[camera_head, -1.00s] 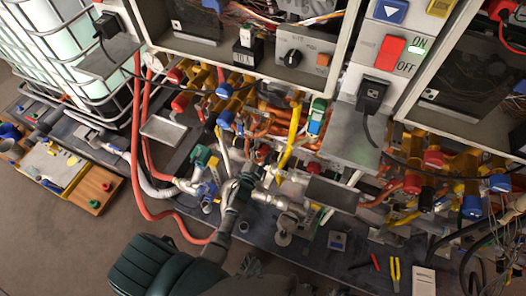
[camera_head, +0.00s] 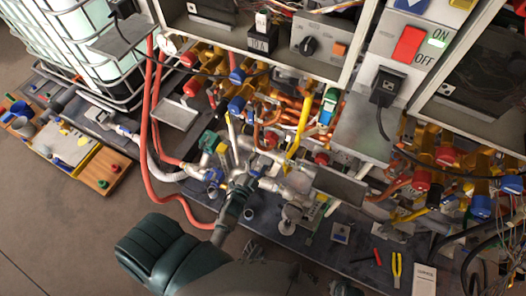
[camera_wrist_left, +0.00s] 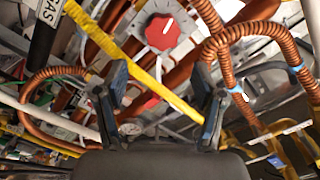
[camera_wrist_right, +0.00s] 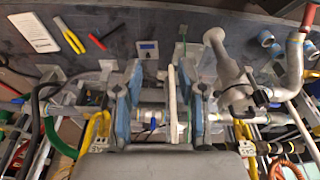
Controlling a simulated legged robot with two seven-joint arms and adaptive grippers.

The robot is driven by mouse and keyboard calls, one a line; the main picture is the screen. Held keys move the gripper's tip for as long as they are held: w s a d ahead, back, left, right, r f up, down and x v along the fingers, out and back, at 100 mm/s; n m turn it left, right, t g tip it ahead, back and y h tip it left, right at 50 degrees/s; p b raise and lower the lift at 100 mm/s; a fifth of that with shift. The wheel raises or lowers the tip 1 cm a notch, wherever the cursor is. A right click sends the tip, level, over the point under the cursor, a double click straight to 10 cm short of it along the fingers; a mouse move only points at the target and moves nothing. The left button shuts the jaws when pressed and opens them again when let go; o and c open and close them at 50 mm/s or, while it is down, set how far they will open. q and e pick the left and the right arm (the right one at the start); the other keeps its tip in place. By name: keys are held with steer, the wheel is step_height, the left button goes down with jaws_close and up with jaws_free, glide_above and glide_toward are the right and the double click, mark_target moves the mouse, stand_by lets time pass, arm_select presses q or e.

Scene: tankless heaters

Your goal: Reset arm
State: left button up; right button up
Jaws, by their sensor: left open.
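My left arm rises from the bottom of the head view, and its dark gripper (camera_head: 240,190) is among the pipes and valves below the heaters. In the left wrist view my left gripper (camera_wrist_left: 165,110) is open. A yellow strip (camera_wrist_left: 135,62) crosses in front of its fingers, and a red knob (camera_wrist_left: 162,33) is beyond them. In the right wrist view my right gripper (camera_wrist_right: 160,100) has its fingers apart. A pale upright bar (camera_wrist_right: 172,100) shows between them, nearer the right finger; I cannot tell whether it touches. I cannot make out the right gripper in the head view.
Heater cabinets with a red ON/OFF switch (camera_head: 408,43) stand above crowded pipes. A caged tank (camera_head: 75,40) and a wooden tray (camera_head: 105,170) are at the left. Red hoses (camera_head: 150,185) hang to the floor. Yellow-handled pliers (camera_head: 397,270) lie at the lower right. Floor at the lower left is clear.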

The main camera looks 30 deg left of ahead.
arm_select(q)
steer(key=s+f+n+g+p, duration=0.25)
steer(key=s+f+g, duration=0.2)
steer(key=f, duration=0.45)
steer(key=s+d+f+n+g+p, duration=0.1)
steer(key=s+f+g, duration=0.5)
steer(key=s, duration=0.6)
steer(key=s+d+f+n+g+h+p, duration=0.1)
steer(key=s+d+f+n+g, duration=0.2)
steer(key=s+f+g, duration=0.3)
steer(key=s+d+f, duration=0.1)
steer(key=s+f, duration=0.3)
steer(key=s, duration=0.2)
arm_select(e)
steer(key=s+f, duration=0.4)
steer(key=f, duration=0.7)
steer(key=shift+s+d, duration=0.2)
steer(key=shift+d, duration=0.05)
arm_select(q)
steer(key=shift+w+d+n, duration=0.1)
steer(key=shift+d+n, duration=0.05)
steer(key=shift+n, duration=0.1)
arm_select(e)
steer(key=shift+f, duration=0.1)
